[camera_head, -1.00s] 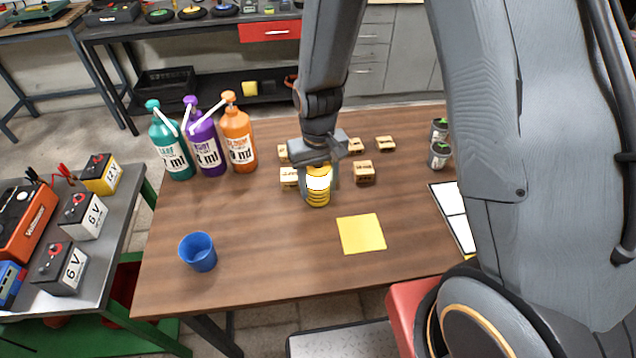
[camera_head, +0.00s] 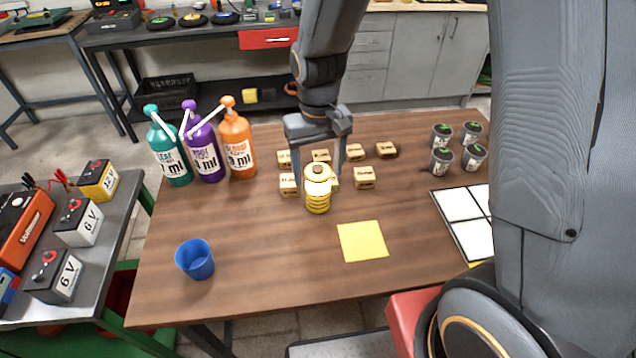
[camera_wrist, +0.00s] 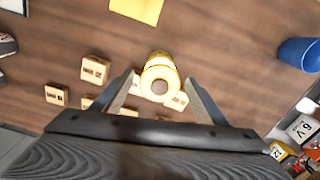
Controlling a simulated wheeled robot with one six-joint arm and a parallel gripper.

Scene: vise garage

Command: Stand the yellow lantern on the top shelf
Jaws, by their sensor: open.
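The yellow lantern (camera_head: 318,190) stands upright on the wooden table, with several small wooden blocks behind and beside it. My gripper (camera_head: 322,172) is open just behind and above the lantern and appears apart from it. In the wrist view the lantern (camera_wrist: 160,78) is seen from above, between and just beyond the open fingertips (camera_wrist: 160,84).
A blue cup (camera_head: 195,259) and a yellow square (camera_head: 362,241) are at the table's front. Tall bottles (camera_head: 204,147) stand at the back left. Grey cans (camera_head: 442,160) and a white-panelled tray (camera_head: 436,194) are at the right. Wooden blocks (camera_head: 364,177) crowd the lantern.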

